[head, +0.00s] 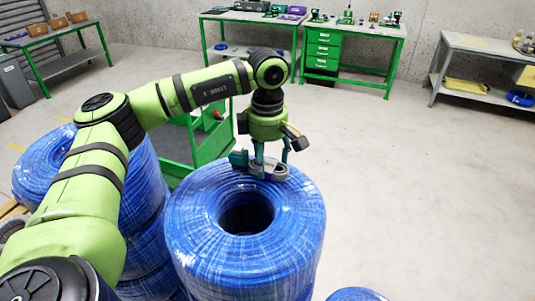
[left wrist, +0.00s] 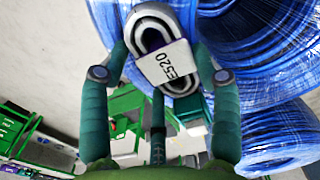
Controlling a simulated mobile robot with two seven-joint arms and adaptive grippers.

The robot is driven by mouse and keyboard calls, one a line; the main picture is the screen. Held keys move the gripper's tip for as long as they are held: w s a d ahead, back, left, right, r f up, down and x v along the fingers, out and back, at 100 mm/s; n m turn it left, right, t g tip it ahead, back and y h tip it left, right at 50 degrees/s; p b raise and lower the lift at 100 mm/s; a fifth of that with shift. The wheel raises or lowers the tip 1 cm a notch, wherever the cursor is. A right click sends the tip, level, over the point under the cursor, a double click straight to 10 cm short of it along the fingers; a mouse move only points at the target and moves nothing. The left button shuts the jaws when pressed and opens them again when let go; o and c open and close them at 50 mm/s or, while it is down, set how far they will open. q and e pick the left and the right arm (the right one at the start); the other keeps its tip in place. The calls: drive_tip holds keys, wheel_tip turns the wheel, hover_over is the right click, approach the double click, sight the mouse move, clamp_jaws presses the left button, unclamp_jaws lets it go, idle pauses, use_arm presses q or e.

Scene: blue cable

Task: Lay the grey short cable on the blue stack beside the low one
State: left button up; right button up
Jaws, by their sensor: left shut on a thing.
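The grey short cable (head: 279,171) is a small coiled bundle with a white label reading E520; it also shows in the left wrist view (left wrist: 151,22). My left gripper (head: 268,168) is shut on it, with fingers around the coil. It is at the far top rim of the tall blue stack (head: 210,240), behind the central hole. I cannot tell whether the cable touches the stack. A lower blue coil (head: 355,294) shows only its top at the bottom edge, to the right of the tall stack. My right gripper is not in view.
Another blue stack (head: 40,165) stands at the left, partly behind my arm. A green cart (head: 208,150) is behind the stacks. Green workbenches (head: 353,28) and a grey table (head: 480,45) stand along the back. The floor at the right is clear.

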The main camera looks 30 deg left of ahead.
sight(268, 162)
use_arm(q)
drive_tip(key=shift+f, duration=0.1)
drive_tip(key=o, duration=1.2)
drive_tip(key=shift+c, duration=0.2)
wheel_tip(268, 162, up, 9)
drive_tip(key=shift+d+b, duration=0.1)
drive_tip(key=shift+b, duration=0.9)
drive_tip(key=shift+r+p, duration=0.3)
drive_tip(key=shift+r, duration=1.35)
